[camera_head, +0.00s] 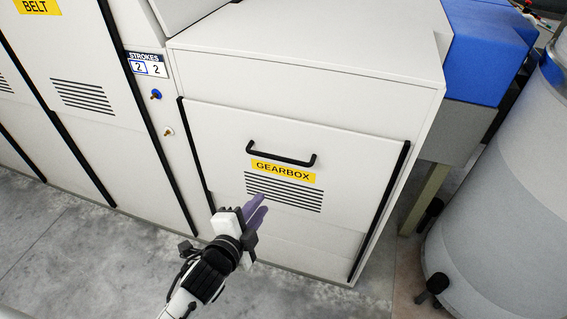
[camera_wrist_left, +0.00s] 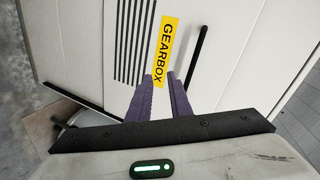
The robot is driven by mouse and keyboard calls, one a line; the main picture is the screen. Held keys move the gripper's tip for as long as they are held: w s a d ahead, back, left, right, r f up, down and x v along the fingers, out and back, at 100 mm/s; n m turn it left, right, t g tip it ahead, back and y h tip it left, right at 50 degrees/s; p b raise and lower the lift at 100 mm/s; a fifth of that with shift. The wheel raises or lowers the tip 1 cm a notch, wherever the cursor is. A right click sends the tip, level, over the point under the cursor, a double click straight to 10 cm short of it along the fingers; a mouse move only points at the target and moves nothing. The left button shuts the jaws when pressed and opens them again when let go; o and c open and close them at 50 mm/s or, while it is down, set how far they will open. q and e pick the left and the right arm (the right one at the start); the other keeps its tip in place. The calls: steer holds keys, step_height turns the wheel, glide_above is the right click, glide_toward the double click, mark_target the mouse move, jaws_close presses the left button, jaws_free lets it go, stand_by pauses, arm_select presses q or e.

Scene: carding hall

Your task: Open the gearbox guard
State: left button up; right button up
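The gearbox guard (camera_head: 225,140) is a white panel with black strips down both sides, set in the front of a white machine housing. It looks closed. It carries a black bar handle (camera_head: 281,158), a yellow GEARBOX label (camera_head: 284,171) and dark vent slots below. My left gripper (camera_head: 262,203) is in front of the guard's lower left part, below the handle and apart from it. In the left wrist view its purple fingers (camera_wrist_left: 159,78) have a narrow gap between them, with nothing in it. The handle (camera_wrist_left: 197,55) shows there beyond the fingers, to the right of the label (camera_wrist_left: 165,50). My right gripper is out of view.
A white BELT panel (camera_head: 85,60) stands at the left, with a STROKES plate (camera_head: 147,65) and two small knobs beside the guard. A large grey drum (camera_head: 505,200) stands at the right. The concrete floor (camera_head: 90,260) in front is clear.

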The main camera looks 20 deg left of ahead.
mark_target(275, 159)
arm_select(q)
steer(key=w+r+m, duration=0.1)
steer(key=w, duration=0.3)
steer(key=w+r+m+t, duration=0.1)
steer(key=w, duration=0.4)
steer(key=w+r+m+b, duration=0.1)
steer(key=w, duration=0.3)
steer(key=shift+w+r+m+t, duration=0.1)
steer(key=shift+w+m+t, duration=0.2)
steer(key=shift+w+m, duration=0.1)
steer(key=shift+w+d, duration=0.1)
steer(key=shift+w, duration=0.4)
jaws_close()
steer(key=shift+f, duration=0.2)
